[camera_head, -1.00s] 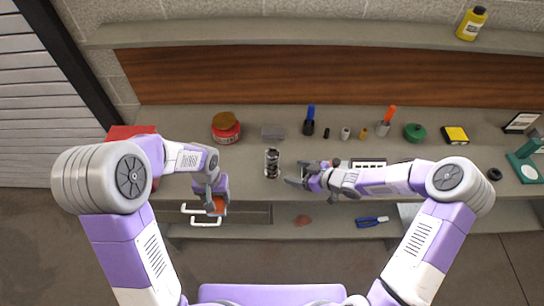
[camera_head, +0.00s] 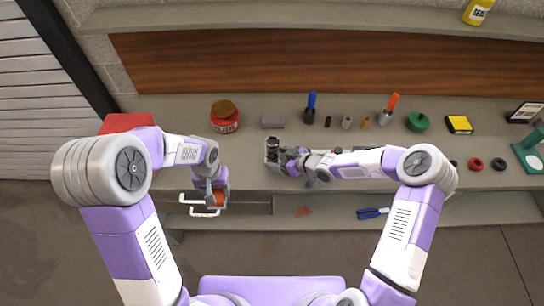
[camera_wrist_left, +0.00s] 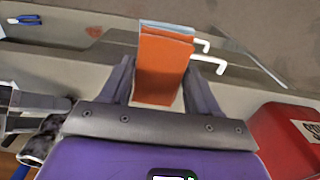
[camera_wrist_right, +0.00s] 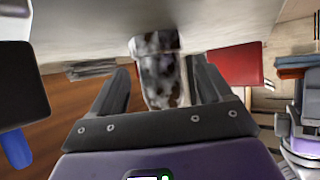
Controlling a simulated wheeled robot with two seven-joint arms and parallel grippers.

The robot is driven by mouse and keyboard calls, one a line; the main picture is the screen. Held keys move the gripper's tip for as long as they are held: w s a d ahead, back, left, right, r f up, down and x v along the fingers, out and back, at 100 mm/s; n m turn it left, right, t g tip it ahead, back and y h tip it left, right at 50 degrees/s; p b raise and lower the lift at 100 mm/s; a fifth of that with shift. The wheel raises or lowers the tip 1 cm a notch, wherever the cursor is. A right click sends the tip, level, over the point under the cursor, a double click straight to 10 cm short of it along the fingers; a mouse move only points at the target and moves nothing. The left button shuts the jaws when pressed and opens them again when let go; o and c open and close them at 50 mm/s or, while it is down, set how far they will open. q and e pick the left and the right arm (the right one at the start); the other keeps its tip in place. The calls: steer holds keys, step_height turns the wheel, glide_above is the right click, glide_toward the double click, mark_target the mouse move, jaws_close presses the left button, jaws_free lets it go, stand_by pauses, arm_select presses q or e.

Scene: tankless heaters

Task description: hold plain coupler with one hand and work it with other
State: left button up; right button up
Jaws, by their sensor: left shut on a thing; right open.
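A mottled dark-and-silver cylinder (camera_head: 272,146), apparently the plain coupler, stands on the bench left of centre. My right gripper (camera_head: 283,158) is at it. In the right wrist view the mottled cylinder (camera_wrist_right: 160,72) lies between the two open fingers (camera_wrist_right: 162,90); I cannot tell whether they touch it. My left gripper (camera_head: 216,192) is shut on a flat orange piece (camera_wrist_left: 162,68) with a pale grey-blue back layer, held near the bench's front edge. It is apart from the cylinder, which shows at the left of the left wrist view (camera_wrist_left: 38,150).
A red box (camera_head: 122,122) and a red jar with a brown lid (camera_head: 225,118) stand at the left. A grey block (camera_head: 272,121), small cylinders (camera_head: 346,122) and a green round item (camera_head: 418,122) line the back. White handles (camera_head: 198,207) stick out below the front edge.

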steer(key=shift+b+x, duration=0.35)
steer(key=shift+x, duration=0.5)
steer(key=c, duration=0.8)
